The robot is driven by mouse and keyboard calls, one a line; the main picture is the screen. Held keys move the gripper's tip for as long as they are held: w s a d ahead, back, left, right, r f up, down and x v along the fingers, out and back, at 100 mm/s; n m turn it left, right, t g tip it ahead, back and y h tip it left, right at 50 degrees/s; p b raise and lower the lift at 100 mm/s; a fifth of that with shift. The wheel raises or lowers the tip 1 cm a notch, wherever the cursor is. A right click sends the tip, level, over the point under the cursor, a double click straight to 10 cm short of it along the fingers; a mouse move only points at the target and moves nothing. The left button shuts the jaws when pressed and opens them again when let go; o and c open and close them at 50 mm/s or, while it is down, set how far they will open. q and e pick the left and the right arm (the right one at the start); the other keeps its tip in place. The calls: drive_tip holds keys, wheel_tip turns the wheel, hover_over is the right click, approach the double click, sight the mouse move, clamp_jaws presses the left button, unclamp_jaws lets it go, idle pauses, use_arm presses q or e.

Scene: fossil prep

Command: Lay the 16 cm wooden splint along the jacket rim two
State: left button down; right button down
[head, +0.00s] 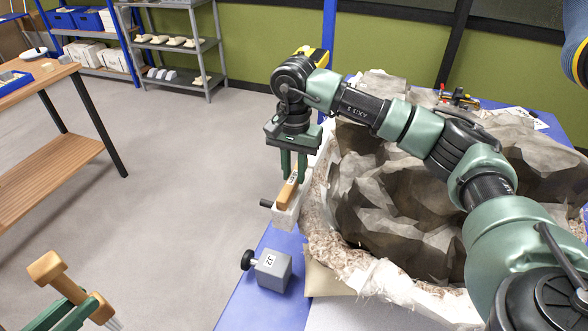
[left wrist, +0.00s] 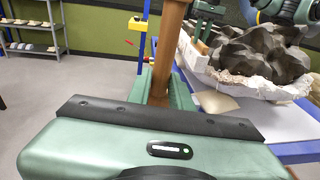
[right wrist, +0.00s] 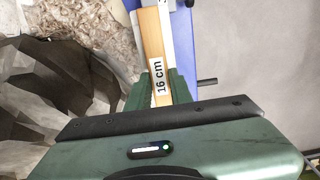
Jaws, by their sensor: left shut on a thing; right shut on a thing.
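The wooden splint (head: 287,192), labelled "16 cm" in the right wrist view (right wrist: 152,40), is held in my right gripper (head: 291,168). It lies over a pale block with a black knob (head: 286,217) at the left edge of the jacket; I cannot tell whether it touches. The white plaster jacket rim (head: 318,195) surrounds a large grey-brown faceted rock (head: 390,190). My left gripper (head: 80,308), at the lower left over the floor, is shut on a wooden-handled tool (head: 48,268). Its brown shaft rises between the fingers in the left wrist view (left wrist: 170,45).
A grey block with a black knob and a label (head: 272,268) stands on the blue table edge (head: 240,307), near the jacket. A tan pad (head: 325,281) lies under the jacket's front. A wooden bench (head: 60,160) and shelves (head: 175,45) stand at left, with open floor between.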

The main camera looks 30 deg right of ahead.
drive_tip(key=shift+r, duration=0.1)
drive_tip(key=shift+f, duration=0.2)
idle(0.4)
drive_tip(key=c, duration=1.2)
unclamp_jaws()
wheel_tip(320, 180, up, 12)
drive_tip(key=shift+r+b, duration=0.1)
drive_tip(key=shift+b, duration=1)
